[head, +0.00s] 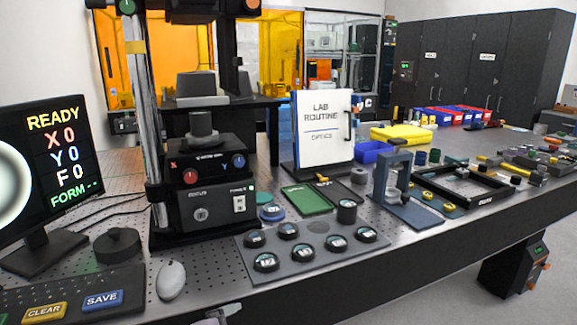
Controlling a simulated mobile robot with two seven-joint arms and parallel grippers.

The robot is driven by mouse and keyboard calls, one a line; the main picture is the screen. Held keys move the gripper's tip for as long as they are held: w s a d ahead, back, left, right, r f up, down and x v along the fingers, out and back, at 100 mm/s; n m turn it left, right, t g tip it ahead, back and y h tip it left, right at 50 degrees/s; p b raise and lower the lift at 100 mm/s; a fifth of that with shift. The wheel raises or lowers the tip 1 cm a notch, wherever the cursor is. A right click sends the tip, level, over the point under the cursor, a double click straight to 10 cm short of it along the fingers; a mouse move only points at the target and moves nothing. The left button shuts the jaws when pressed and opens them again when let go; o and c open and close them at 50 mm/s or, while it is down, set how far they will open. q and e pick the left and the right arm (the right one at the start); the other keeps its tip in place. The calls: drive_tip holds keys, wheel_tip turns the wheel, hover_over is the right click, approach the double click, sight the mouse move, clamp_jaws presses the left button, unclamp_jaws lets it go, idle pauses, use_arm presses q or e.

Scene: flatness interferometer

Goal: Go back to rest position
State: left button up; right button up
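The monitor (42,170) at the left reads READY, X 0, Y 0, F 0 and FORM with dashes. A grey tray (290,272) in front holds several dark round pieces, some labelled.
A keypad with CLEAR and SAVE keys (72,303), a mouse (171,280) and a black round knob (117,245) lie at the left front. A blue stand (408,205), a black frame (460,188) and a LAB ROUTINE sign (323,125) stand farther right. The bench's right front strip is clear.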

use_arm(q)
drive_tip(key=s+a+f+n+y, duration=0.1)
drive_tip(key=s+a+f+n, duration=0.4)
drive_tip(key=s, duration=0.5)
drive_tip(key=s+a+f+n+y, duration=0.1)
drive_tip(key=s+a+f+n, duration=0.4)
drive_tip(key=s+f+n, duration=0.4)
wheel_tip(320, 180, down, 3)
drive_tip(key=shift+s+a+f, duration=0.2)
drive_tip(key=shift+s+a, duration=0.15)
drive_tip(key=shift+s, duration=0.4)
